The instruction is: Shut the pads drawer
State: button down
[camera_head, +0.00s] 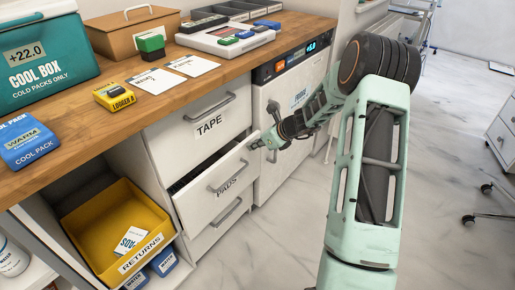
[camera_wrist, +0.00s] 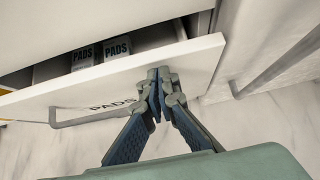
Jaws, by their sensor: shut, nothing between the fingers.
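The pads drawer (camera_head: 222,183) is a white drawer labelled PADS, below the tape drawer (camera_head: 206,124). It stands partly open, with a dark gap above its front. In the wrist view its front panel (camera_wrist: 205,62) crosses the picture, and two packs labelled PADS (camera_wrist: 116,47) lie inside. My gripper (camera_head: 257,145) is shut and empty at the right end of the drawer front. In the wrist view the closed fingers (camera_wrist: 158,78) overlap the front panel beside the handle (camera_wrist: 85,120). I cannot tell whether they touch it.
The wooden counter (camera_head: 160,102) above carries a cool box (camera_head: 48,50), a yellow logger (camera_head: 114,95) and cards. A yellow returns bin (camera_head: 98,222) sits in the open shelf at left. A white fridge (camera_head: 290,110) stands right of the drawers. The floor (camera_head: 270,245) in front is clear.

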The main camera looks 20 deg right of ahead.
jog(key=shift+a, duration=0.1)
jog(key=w+a, duration=0.1)
jog(key=w+p, duration=0.1)
jog(key=w+a+p, duration=0.1)
jog(key=shift+w+a+r, duration=0.1)
jog(key=shift+w+a, duration=0.2)
jog(key=shift+w, duration=0.1)
jog(key=shift+w+a, duration=0.15)
jog(key=shift+w, duration=0.05)
jog(key=shift+r, duration=0.1)
